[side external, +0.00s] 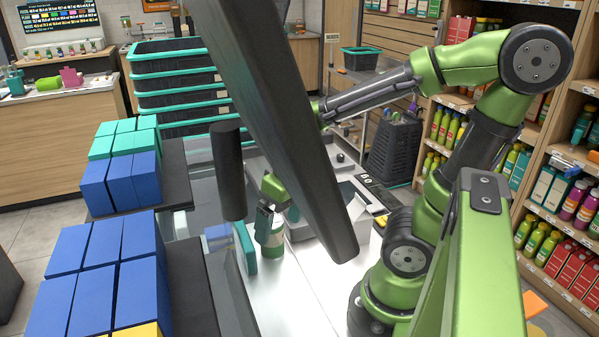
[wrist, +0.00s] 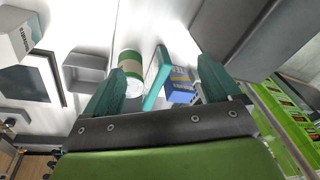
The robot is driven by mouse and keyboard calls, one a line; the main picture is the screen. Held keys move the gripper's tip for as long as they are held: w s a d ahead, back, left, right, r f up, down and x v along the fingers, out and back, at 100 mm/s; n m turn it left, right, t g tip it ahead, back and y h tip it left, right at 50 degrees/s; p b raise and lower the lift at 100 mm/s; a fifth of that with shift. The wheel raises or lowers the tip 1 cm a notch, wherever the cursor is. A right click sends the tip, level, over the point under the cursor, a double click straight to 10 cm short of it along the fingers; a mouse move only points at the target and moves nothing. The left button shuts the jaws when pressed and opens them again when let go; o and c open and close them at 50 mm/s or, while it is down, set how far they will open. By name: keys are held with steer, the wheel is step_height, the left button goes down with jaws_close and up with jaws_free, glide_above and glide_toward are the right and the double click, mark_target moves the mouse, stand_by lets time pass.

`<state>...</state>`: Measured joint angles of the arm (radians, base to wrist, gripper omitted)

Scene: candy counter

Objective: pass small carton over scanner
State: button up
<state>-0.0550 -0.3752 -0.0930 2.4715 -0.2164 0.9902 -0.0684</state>
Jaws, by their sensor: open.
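My gripper (side external: 277,213) is open above the counter, partly hidden behind a dark post and panel in the side view. In the wrist view, its two teal fingers (wrist: 160,68) are spread and nothing is held. Beyond and between them are a teal-and-white carton (wrist: 155,77), a small blue carton (wrist: 181,86) and a round green-and-white container (wrist: 130,66). The teal carton (side external: 245,248) and the container (side external: 268,236) stand below my gripper in the side view. I cannot tell for certain which carton is the small one, or which device is the scanner.
Blue boxes (side external: 90,258) and teal boxes (side external: 125,135) stand on dark shelves at left. A grey open tray (wrist: 85,68) sits beside the container. A dark panel (side external: 290,120) and a hanging black cylinder (side external: 228,172) block the side view. The white counter front is clear.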

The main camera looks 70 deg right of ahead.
steer(key=s+d+f+n+g+h, duration=0.4)
steer(key=s+d+f+g, duration=0.25)
steer(key=d, duration=0.25)
step_height(320, 180, up, 3)
steer(key=n+g+h, duration=0.6)
steer(key=n+h, duration=0.1)
steer(key=n, duration=0.1)
glide_above(364, 215)
steer(key=w, duration=0.4)
step_height(364, 215, down, 6)
steer(key=shift+s+f, duration=0.1)
steer(key=x, duration=0.5)
steer(key=shift+f, duration=0.15)
steer(key=shift+c, duration=0.4)
steer(key=c, duration=1.3)
